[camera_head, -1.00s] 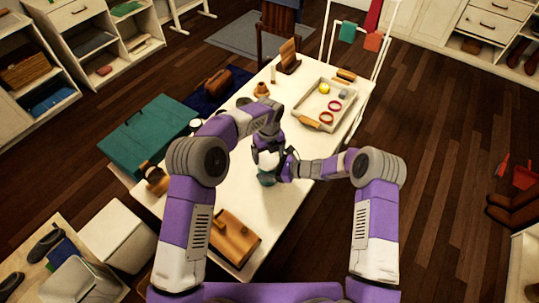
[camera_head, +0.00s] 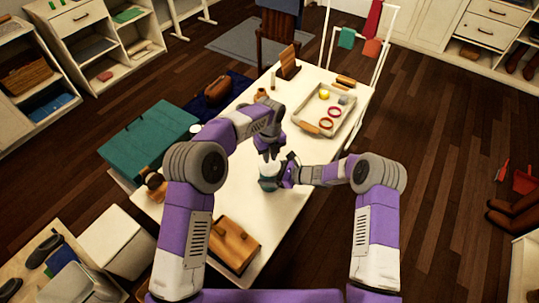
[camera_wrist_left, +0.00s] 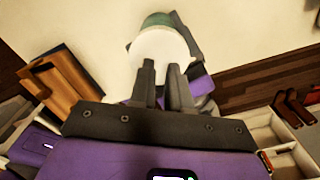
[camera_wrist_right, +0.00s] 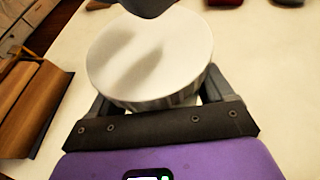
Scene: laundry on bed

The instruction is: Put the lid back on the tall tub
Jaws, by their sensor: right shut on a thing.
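The tall tub (camera_head: 267,183) is teal and stands upright on the white table. A round white lid (camera_wrist_left: 160,48) covers its top; it also fills the middle of the right wrist view (camera_wrist_right: 150,60). I cannot tell whether it is pressed fully down. My right gripper (camera_head: 281,175) is shut on the tub from the right, with its fingers on both sides below the lid in the right wrist view. My left gripper (camera_head: 270,157) points down just above the lid, its fingers apart with nothing held between them. Its dark tip shows at the top of the right wrist view (camera_wrist_right: 148,6).
A wooden box (camera_head: 233,243) lies near the table's front edge. A tray (camera_head: 325,108) with red rings and other small things is farther back. A teal case (camera_head: 150,140) stands left of the table (camera_head: 225,203). The table around the tub is mostly clear.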

